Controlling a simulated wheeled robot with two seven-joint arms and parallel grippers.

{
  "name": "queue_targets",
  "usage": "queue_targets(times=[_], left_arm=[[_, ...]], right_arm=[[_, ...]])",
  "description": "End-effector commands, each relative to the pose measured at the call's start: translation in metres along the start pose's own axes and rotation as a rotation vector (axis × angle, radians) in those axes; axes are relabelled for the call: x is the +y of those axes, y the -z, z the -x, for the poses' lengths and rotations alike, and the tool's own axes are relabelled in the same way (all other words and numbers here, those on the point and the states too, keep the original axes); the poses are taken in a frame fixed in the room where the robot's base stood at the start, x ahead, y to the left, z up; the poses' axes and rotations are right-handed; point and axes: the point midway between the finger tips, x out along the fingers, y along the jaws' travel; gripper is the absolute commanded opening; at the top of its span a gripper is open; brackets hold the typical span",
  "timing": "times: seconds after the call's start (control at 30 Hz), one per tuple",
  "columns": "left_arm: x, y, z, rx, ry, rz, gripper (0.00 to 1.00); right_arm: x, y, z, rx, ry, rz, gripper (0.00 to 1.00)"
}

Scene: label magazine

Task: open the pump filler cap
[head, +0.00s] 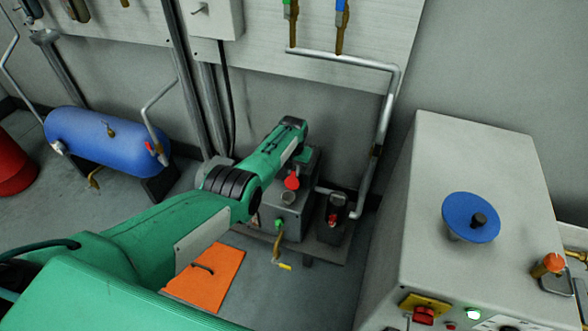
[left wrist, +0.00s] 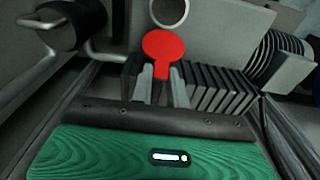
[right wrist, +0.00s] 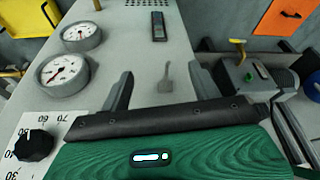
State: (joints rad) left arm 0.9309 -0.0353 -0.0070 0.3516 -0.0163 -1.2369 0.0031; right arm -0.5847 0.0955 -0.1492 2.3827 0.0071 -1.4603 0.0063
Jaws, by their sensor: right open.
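The pump (head: 322,195) is a grey block with a finned body, low beside the wall in the head view. Its red filler cap (head: 292,182) stands tipped up next to the round grey filler neck (head: 287,198). In the left wrist view the cap (left wrist: 163,45) is a red disc with a narrow tab, and the neck's ring (left wrist: 168,12) shows uncovered beyond it. My left gripper (left wrist: 161,73) has its fingers close on both sides of the tab, shut on it. My right gripper (right wrist: 162,83) is open and empty above a grey surface, outside the head view.
A grey cabinet (head: 455,180) with a blue handwheel (head: 470,218) stands at right. A blue tank (head: 105,140) is at left. An orange plate (head: 228,268) lies on the floor. Pipes (head: 385,120) run beside the pump. Gauges (right wrist: 62,75) and a black knob (right wrist: 34,146) are left of my right gripper.

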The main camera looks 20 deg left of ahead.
Motion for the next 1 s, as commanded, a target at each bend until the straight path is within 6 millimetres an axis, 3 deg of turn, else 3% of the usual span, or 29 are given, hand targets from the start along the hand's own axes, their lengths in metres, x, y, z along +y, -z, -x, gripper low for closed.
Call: queue_targets(times=[0.03,0.1,0.53,1.0], left_arm=[[0.0,0.003,0.003,0.01,0.0,0.0,0.24],[0.0,0.003,0.002,0.008,0.0,0.0,0.38],[0.0,0.001,0.007,0.004,0.0,0.0,0.38],[0.001,0.002,0.058,0.005,0.0,-0.001,0.38]], right_arm=[[0.0,0.0,0.0,0.0,0.0,0.0,0.63],[0.0,0.0,0.0,0.0,0.0,0.001,0.63],[0.0,0.001,0.002,0.001,0.0,0.0,0.63],[-0.001,-0.017,-0.067,-0.084,0.002,-0.001,0.63]])
